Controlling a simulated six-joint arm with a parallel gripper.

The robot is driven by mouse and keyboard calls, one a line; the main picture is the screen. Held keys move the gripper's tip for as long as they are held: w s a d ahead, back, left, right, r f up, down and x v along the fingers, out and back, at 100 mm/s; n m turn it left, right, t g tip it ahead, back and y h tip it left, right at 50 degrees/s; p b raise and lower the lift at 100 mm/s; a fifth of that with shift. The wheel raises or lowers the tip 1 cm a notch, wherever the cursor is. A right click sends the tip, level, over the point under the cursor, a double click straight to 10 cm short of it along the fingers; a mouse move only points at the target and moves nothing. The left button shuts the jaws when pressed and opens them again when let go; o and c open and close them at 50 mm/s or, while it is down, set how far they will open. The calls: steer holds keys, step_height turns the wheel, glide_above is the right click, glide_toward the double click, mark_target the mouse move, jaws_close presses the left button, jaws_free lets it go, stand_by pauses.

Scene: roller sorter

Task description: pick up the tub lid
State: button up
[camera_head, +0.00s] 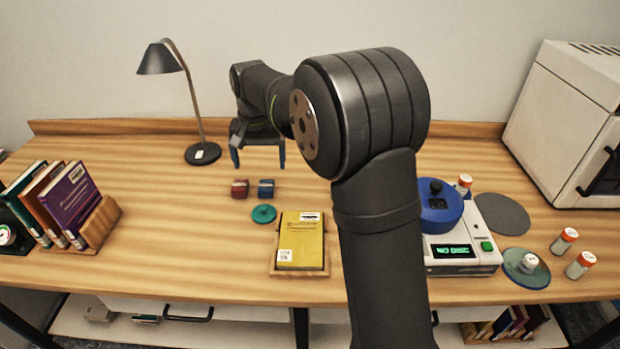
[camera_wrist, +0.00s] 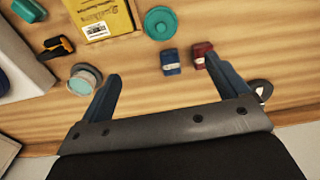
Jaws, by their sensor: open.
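The tub lid appears to be the round teal disc with a small raised centre (camera_head: 263,213), lying flat on the wooden table just left of the yellow book. It also shows at the top middle of the wrist view (camera_wrist: 160,23). My gripper (camera_head: 259,157) is open and empty, fingers pointing down, held above the table behind the lid. In the wrist view my fingers (camera_wrist: 162,70) are spread wide, and the lid lies beyond their tips, apart from them. Nothing covers the lid.
A red block (camera_head: 240,188) and a blue block (camera_head: 266,188) sit between my gripper and the lid. The yellow book (camera_head: 302,240) lies on a wooden tray. A teal-topped jar (camera_wrist: 85,80) is beside one finger. A lamp (camera_head: 203,153) stands behind left. Table left of the lid is clear.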

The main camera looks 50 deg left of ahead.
steer(key=n, duration=1.1)
glide_above(264, 209)
steer(key=f, duration=0.7)
steer(key=w+f, duration=0.1)
steer(key=f, duration=0.3)
steer(key=shift+a+f, duration=0.25)
steer(key=shift+s+d+f, duration=0.15)
steer(key=shift+s+f, duration=0.05)
steer(key=shift+f, duration=1.15)
steer(key=shift+s+d+f, duration=0.1)
steer(key=shift+s+f, duration=0.1)
steer(key=shift+f, duration=1.1)
steer(key=c, duration=1.1)
